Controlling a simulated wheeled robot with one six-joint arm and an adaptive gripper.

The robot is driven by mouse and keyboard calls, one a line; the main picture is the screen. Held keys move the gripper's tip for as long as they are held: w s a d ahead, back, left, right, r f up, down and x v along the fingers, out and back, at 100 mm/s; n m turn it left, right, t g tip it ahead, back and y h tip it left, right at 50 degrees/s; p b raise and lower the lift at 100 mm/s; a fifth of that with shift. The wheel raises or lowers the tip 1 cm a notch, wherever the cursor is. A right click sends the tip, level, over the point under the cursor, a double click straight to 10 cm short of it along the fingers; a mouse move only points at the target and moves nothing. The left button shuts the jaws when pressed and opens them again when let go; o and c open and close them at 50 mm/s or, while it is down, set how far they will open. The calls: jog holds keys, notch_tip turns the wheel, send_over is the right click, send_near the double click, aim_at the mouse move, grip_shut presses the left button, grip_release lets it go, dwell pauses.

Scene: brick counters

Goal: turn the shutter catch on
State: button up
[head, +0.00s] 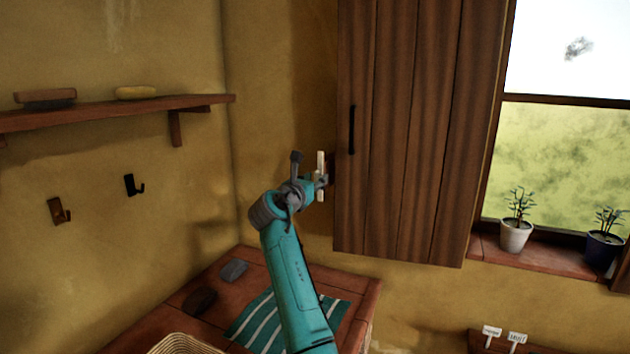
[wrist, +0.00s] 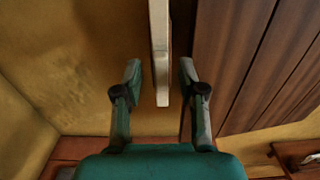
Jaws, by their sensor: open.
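The shutter catch (head: 320,162) is a pale upright bar on the wall, just left of the brown plank shutter (head: 415,130). It also shows in the wrist view (wrist: 160,45), running down from the top edge, with its lower end between my fingers. My gripper (wrist: 160,72) is open, with one finger on each side of the catch and visible gaps on both sides. In the head view my gripper (head: 317,183) is at the catch and hides part of it. The shutter also fills the right of the wrist view (wrist: 235,60).
A shelf (head: 110,110) and two hooks (head: 133,185) are on the left wall. Below my arm, a brick counter (head: 250,258) holds a striped cloth (head: 257,317), stones and a basket (head: 185,345). Potted plants (head: 515,235) stand on the window sill at right.

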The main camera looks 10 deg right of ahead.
jog(key=shift+w+d, duration=0.25)
grip_shut()
